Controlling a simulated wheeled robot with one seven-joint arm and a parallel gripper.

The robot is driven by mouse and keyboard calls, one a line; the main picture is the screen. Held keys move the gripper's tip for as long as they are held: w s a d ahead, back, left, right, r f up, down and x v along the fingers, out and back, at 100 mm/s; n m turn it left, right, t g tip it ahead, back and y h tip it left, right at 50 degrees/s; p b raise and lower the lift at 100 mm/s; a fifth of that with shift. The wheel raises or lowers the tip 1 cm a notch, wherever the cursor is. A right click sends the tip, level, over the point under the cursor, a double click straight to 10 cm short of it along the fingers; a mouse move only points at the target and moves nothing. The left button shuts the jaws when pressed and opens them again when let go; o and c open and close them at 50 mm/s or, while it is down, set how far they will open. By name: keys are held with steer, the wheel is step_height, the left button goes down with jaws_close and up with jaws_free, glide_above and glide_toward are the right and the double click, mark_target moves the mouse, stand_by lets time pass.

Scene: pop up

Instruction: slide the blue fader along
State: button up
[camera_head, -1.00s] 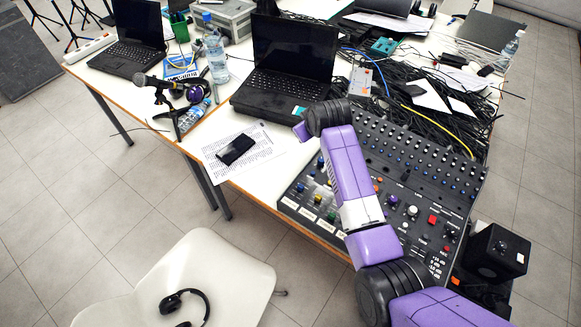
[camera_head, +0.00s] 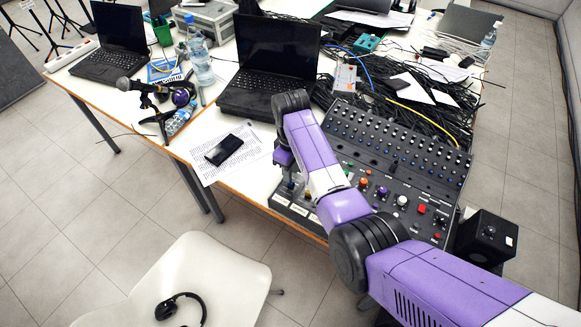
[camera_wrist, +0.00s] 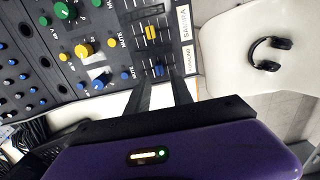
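The blue fader (camera_wrist: 159,70) is a small blue cap in a slot near the labelled edge of the black mixing console (camera_wrist: 110,60) in the wrist view. A yellow fader (camera_wrist: 152,33) sits in the neighbouring slot. My gripper (camera_wrist: 163,80) has two dark fingers apart with nothing held. In the wrist view the blue cap appears between the fingertips, slightly beyond them; I cannot tell whether they touch it. In the head view my gripper (camera_head: 287,170) is over the console's left end, close to the blue cap (camera_head: 291,184), its fingers mostly hidden.
Knobs and buttons cover the console, including a yellow knob (camera_wrist: 84,50) near the faders. A laptop (camera_head: 270,65), a phone (camera_head: 223,150) on paper and tangled cables (camera_head: 400,110) lie around it. A black speaker (camera_head: 486,237) stands right. A white chair (camera_head: 190,275) is in front.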

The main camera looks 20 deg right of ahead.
mark_target(286, 192)
step_height(286, 192, down, 6)
steer(key=b, duration=0.5)
steer(key=shift+r, duration=0.35)
steer(key=shift+c, duration=1.4)
jaws_close()
steer(key=shift+s+a+r+p, duration=0.15)
steer(key=shift+s+a+p, duration=0.6)
steer(key=shift+a+p, duration=0.5)
steer(key=o, duration=0.5)
jaws_free()
steer(key=shift+d, duration=0.15)
